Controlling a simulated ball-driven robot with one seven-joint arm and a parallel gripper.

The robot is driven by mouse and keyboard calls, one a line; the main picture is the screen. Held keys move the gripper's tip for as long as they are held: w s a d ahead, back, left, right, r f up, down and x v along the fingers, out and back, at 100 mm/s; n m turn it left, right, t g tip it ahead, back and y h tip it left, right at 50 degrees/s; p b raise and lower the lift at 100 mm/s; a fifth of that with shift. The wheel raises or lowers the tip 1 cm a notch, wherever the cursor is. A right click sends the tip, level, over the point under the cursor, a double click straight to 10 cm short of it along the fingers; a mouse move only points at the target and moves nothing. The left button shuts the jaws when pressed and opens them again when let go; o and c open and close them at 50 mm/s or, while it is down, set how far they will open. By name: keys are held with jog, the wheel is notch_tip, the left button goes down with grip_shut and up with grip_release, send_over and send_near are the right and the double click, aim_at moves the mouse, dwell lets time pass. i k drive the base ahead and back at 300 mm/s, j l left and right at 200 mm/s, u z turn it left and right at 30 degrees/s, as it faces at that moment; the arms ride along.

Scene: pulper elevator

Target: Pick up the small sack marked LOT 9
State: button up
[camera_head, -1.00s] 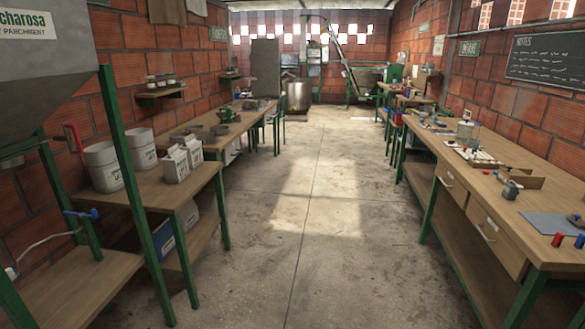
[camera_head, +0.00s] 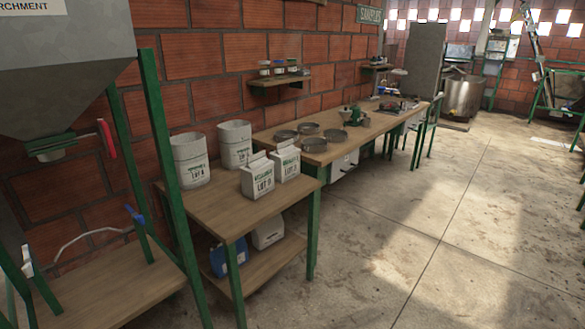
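Two small white block-shaped sacks with folded tops stand side by side on the near wooden table (camera_head: 215,208). The back sack (camera_head: 286,161) has similar print, also unclear. Behind them stand two larger white open-topped round sacks or bins, the left one (camera_head: 190,161) and the right one (camera_head: 235,146), also with LOT labels I cannot read surely. My gripper is not in view.
A green-legged hopper (camera_head: 65,75) with a red handle (camera_head: 107,139) stands at left, its post in front of the near table. A blue container (camera_head: 222,259) and a white one (camera_head: 268,232) sit on the lower shelf. Open concrete floor (camera_head: 430,240) lies to the right.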

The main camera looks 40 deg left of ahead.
aim_at(257, 177)
jog(key=i+u, duration=0.35)
jog(key=i, duration=0.2)
jog(key=i+l+u, duration=0.15)
jog(key=i+u, duration=0.25)
jog(key=i+l+u, duration=0.35)
jog(key=i, duration=0.25)
